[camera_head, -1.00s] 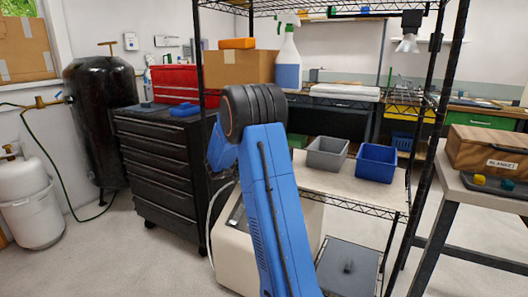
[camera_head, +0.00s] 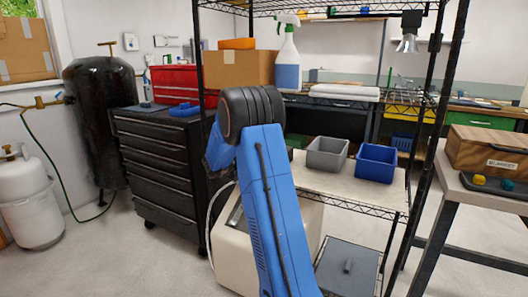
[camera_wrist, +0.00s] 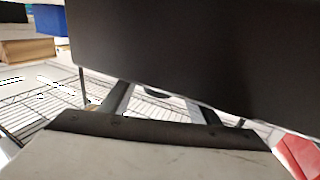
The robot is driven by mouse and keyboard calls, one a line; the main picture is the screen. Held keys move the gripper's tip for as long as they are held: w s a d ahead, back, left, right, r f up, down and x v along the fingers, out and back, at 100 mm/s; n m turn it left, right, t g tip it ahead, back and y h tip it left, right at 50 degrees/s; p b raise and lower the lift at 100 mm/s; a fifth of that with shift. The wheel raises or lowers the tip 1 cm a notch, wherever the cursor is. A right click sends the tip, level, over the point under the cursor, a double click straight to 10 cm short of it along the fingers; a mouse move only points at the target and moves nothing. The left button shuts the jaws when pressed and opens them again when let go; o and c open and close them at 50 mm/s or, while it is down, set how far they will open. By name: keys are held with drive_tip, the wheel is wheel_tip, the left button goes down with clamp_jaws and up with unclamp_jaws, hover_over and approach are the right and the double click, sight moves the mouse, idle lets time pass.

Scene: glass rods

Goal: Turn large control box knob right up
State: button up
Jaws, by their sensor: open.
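A large beige box (camera_head: 228,245), which looks like the control box, stands low behind my blue arm in the head view. My arm covers much of it, and I cannot make out its knob there. In the wrist view, a pale surface (camera_wrist: 160,155) with a dark edge strip fills the bottom, and a large dark block fills the top. My gripper (camera_wrist: 165,108) shows between them as two narrow grey fingers, apart and with nothing clearly held. A small dark round shape (camera_wrist: 157,92) lies between the fingers; I cannot tell whether it is the knob.
A wire shelf rack with a grey bin (camera_head: 327,155) and a blue bin (camera_head: 376,163) stands beside my arm. A grey lidded box (camera_head: 348,272) is below. A black drawer cabinet (camera_head: 158,165) is at left, a table with a wooden case (camera_head: 485,149) at right.

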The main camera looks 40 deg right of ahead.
drive_tip(key=a, duration=1.7)
drive_tip(key=shift+w+a, duration=0.2)
drive_tip(key=shift+w, duration=0.1)
drive_tip(key=shift+w, duration=0.1)
